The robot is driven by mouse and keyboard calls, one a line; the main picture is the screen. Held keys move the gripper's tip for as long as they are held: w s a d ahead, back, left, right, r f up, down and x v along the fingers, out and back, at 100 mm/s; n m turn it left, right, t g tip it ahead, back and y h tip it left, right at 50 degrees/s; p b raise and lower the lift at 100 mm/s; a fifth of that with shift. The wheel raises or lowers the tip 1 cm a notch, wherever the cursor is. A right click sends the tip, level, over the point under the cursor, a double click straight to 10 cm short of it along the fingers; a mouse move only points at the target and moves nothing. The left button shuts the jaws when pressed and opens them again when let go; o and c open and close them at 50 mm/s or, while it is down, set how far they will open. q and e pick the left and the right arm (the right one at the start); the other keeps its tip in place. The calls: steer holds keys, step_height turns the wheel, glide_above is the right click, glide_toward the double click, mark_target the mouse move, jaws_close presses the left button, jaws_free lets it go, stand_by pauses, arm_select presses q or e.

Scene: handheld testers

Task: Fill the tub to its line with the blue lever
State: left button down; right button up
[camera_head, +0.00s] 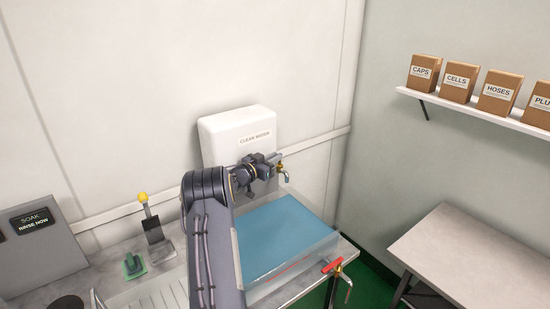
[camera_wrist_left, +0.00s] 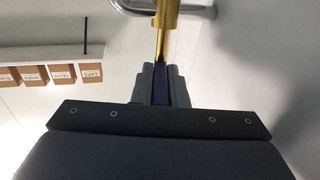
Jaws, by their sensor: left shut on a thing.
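The clear tub (camera_head: 322,252) stands on the counter and holds blue water (camera_head: 285,232). A red line (camera_head: 292,268) shows low on its front wall; I cannot tell exactly how the water stands against it. The white clean water tank (camera_head: 225,132) is behind the tub, with a brass tap (camera_head: 284,174) over the tub's back corner. My left gripper (camera_head: 272,160) is at this tap, shut on the blue lever. In the left wrist view the dark blue lever (camera_wrist_left: 159,84) sits between the fingers, below the brass tap body (camera_wrist_left: 165,20). My right gripper is not in view.
A tap with a red lever (camera_head: 333,266) is at the tub's front right. A yellow-knobbed lever (camera_head: 144,198), a green item (camera_head: 134,264) and a grey soak panel (camera_head: 35,240) are at left. Labelled boxes (camera_head: 458,82) stand on a wall shelf. A bare table (camera_head: 480,255) is at right.

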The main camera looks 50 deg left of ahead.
arm_select(q)
steer(key=c, duration=1.4)
jaws_free()
steer(key=shift+c, duration=0.2)
steer(key=s+b, duration=0.1)
steer(key=s, duration=0.6)
steer(key=shift+s+d+b, duration=0.35)
steer(key=shift+s+d, duration=0.05)
